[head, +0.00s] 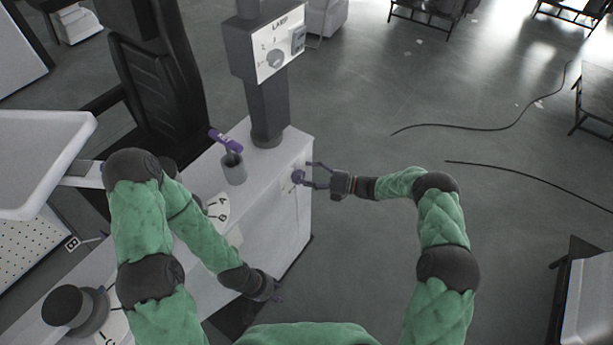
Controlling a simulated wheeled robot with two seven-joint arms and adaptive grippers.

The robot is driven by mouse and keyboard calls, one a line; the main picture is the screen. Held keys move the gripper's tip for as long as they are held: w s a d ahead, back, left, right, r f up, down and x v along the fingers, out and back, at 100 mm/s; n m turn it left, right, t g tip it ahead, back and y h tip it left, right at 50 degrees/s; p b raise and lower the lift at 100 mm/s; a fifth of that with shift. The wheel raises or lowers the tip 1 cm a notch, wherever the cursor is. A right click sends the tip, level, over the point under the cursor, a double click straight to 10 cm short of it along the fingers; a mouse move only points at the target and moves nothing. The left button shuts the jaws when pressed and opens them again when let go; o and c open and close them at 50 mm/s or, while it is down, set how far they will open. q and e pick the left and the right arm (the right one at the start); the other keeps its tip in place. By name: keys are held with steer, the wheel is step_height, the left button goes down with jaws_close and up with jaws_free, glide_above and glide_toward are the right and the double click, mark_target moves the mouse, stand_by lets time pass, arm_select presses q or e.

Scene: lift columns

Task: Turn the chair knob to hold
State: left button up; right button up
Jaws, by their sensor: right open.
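I cannot make out a knob labelled for the chair. The black chair (160,85) stands behind the white cabinet at the upper left. My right gripper (305,175) is open at the cabinet's right face, its fingertips close to a small detail there that is too small to read; I cannot tell whether they touch it. My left gripper (276,289) is low beside the cabinet's front edge, away from the right one, and its fingers are too small to judge. A dark round knob (68,305) sits at the lower left, near a white plate marked C.
A grey column carries a LAMP panel (284,45) with a round dial. Dark cables (490,128) lie on open floor at right.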

steer(key=v, duration=1.1)
steer(key=shift+w, duration=0.1)
steer(key=s+a+f+n+g+h, duration=0.2)
steer(key=s+f+n+g+h, duration=0.15)
steer(key=s+f+n, duration=0.45)
steer(key=s+a+f+n+g+h, duration=0.35)
steer(key=s+f+n, duration=0.2)
steer(key=s, duration=0.45)
steer(key=s+d+n+t+h, duration=0.2)
steer(key=s+n+h, duration=0.4)
steer(key=s+n, duration=0.8)
steer(key=n+t, duration=0.1)
steer(key=n, duration=0.8)
steer(key=shift+d+r, duration=0.15)
